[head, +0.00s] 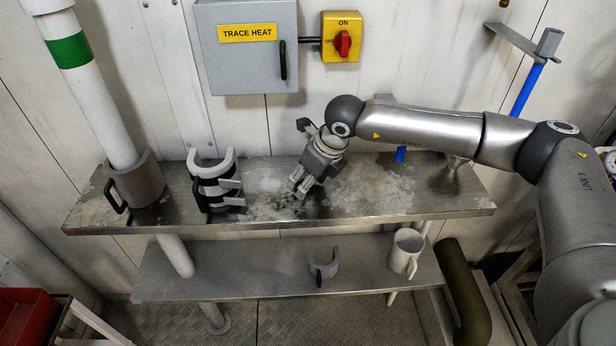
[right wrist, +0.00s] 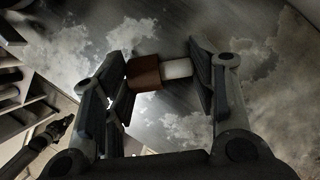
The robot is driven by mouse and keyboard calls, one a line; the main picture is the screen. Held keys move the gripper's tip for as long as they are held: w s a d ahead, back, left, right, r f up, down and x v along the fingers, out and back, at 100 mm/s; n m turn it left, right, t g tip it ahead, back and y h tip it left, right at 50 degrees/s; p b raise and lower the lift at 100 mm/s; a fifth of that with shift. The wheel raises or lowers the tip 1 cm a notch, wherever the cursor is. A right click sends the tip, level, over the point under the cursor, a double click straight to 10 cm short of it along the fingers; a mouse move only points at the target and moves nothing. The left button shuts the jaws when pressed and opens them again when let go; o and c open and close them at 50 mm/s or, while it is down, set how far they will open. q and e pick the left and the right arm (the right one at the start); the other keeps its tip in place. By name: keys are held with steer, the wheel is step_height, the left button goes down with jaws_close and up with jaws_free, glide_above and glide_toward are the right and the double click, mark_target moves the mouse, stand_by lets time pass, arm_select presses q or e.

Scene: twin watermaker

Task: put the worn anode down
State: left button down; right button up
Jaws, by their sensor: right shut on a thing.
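My right gripper (head: 302,187) points down over the middle of the steel upper shelf (head: 365,203), close to its surface. In the right wrist view, its two fingers (right wrist: 163,80) are shut on a small worn anode (right wrist: 145,74), with a rusty brown block at one end and a pale short cylinder (right wrist: 177,69) at the other. The stained shelf top shows behind it. In the head view the anode is too small and hidden by the fingers to make out. I cannot tell whether it touches the shelf. My left gripper is not in view.
Stacked pale and black C-shaped pieces (head: 216,183) stand left of the gripper, beside a collar with a black handle (head: 137,182) around the white pipe. The lower shelf (head: 250,275) holds a grey C-shaped piece (head: 323,266) and a mug (head: 405,250). The upper shelf's front right is clear.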

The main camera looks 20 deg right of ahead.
steer(key=shift+f, duration=0.15)
steer(key=o, duration=1.1)
